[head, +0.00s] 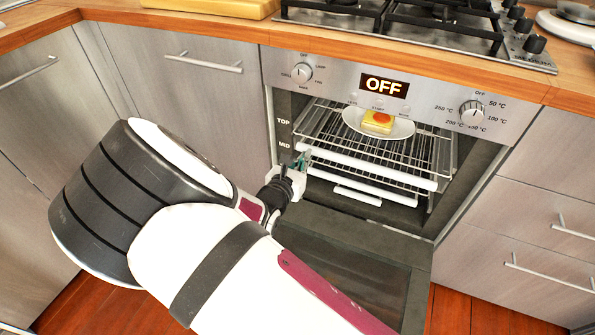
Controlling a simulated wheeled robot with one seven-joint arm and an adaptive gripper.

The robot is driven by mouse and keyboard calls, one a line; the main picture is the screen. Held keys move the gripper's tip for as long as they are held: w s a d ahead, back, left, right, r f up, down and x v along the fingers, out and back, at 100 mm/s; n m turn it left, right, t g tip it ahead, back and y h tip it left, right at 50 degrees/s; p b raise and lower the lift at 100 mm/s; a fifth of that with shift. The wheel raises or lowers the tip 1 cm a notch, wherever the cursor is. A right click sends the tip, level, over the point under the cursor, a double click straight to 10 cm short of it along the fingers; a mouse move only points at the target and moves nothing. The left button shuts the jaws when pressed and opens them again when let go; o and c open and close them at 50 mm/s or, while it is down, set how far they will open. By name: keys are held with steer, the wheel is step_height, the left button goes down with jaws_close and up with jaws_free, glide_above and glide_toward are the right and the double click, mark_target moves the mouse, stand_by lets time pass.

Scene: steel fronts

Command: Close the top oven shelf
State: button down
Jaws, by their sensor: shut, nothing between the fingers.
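The top oven shelf (424,160) is a wire rack with a white front bar, and it sticks out of the open oven (463,190). A white plate (351,122) with a yellow and red food item (378,120) sits toward the back of the rack. My gripper (302,163) is shut and empty at the left front corner of the rack, beside the left end of its white bar. I cannot tell whether it touches the rack. My arm hides part of the oven door.
The oven door (355,265) is folded down in front. Lower white bars (357,195) show under the top rack. A stove (430,25) stands on the wooden counter above. The display reads OFF. Closed drawers (540,235) are at the right, cabinets (165,85) at the left.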

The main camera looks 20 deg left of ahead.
steer(key=shift+w+f, duration=0.1)
steer(key=shift+w, duration=0.4)
